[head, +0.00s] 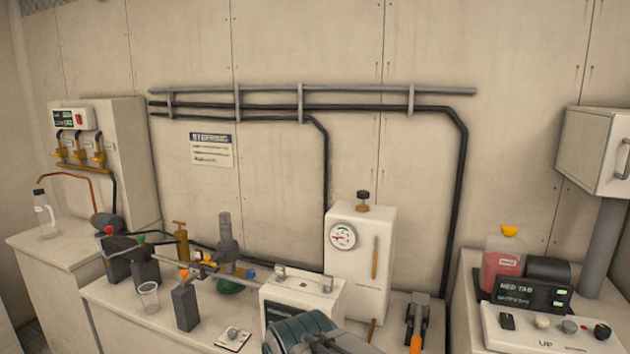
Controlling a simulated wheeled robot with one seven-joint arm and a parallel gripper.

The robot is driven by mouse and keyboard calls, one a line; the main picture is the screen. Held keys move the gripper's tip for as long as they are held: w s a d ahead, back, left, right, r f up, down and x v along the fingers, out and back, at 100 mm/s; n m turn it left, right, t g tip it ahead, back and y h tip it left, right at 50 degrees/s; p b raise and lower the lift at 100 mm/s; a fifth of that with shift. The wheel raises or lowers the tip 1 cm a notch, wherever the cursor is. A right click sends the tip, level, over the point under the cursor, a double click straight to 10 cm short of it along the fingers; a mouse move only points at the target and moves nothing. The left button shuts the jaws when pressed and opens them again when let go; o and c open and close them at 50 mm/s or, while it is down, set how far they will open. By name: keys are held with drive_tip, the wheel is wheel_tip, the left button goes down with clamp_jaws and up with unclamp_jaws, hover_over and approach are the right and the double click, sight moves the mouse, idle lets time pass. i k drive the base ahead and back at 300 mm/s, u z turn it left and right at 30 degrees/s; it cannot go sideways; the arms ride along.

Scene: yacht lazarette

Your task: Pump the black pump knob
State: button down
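A black knob (363,195) stands upright on a short brown-orange collar on top of the white pump box (352,278). The box has a round dial gauge (343,236) with a needle and an orange upright handle (375,258) on its front. Nothing touches the knob, and the space around it is clear. I cannot make out my gripper anywhere in the head view. A teal ribbed cylinder and grey parts (300,332) are cut off by the bottom edge; I cannot tell what they belong to.
Black pipes (460,180) run on the wall behind and beside the pump box. A white case (300,296) stands in front left. A grey and orange tool (417,320) stands at right. The left counter holds fittings and a clear cup (149,298). A control panel (550,330) sits far right.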

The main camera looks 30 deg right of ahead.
sight(364, 195)
drive_tip(key=z, duration=0.5)
drive_tip(key=i, duration=0.9)
drive_tip(key=z, duration=0.75)
